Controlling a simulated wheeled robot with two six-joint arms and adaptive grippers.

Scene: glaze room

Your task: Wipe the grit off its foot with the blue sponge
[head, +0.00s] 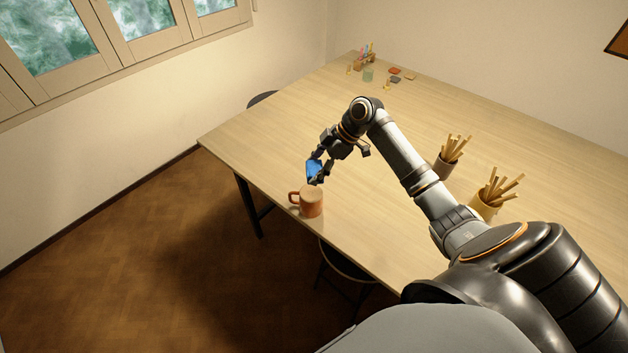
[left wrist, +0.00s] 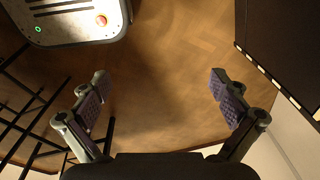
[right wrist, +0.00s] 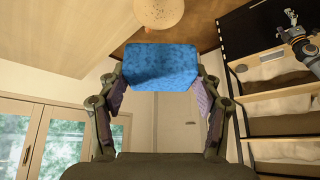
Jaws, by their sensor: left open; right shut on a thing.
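The orange-brown mug (head: 312,203) stands near the table's edge in the head view, its handle to the left. Its top looks closed, so it appears upside down. In the right wrist view its pale round foot (right wrist: 158,12) shows at the top edge, with small dark specks on it. My right gripper (head: 316,172) is shut on the blue sponge (head: 313,167), just above and behind the mug; a gap to the foot cannot be judged. The sponge (right wrist: 163,67) spans between the fingers in the right wrist view. My left gripper (left wrist: 158,82) is open and empty above the floor.
Two cups of wooden sticks (head: 447,163) (head: 485,207) stand on the table (head: 270,125) right of my right arm. Small coloured items and a greenish glass (head: 368,75) are at the far end. A stool (head: 345,262) is by the near edge.

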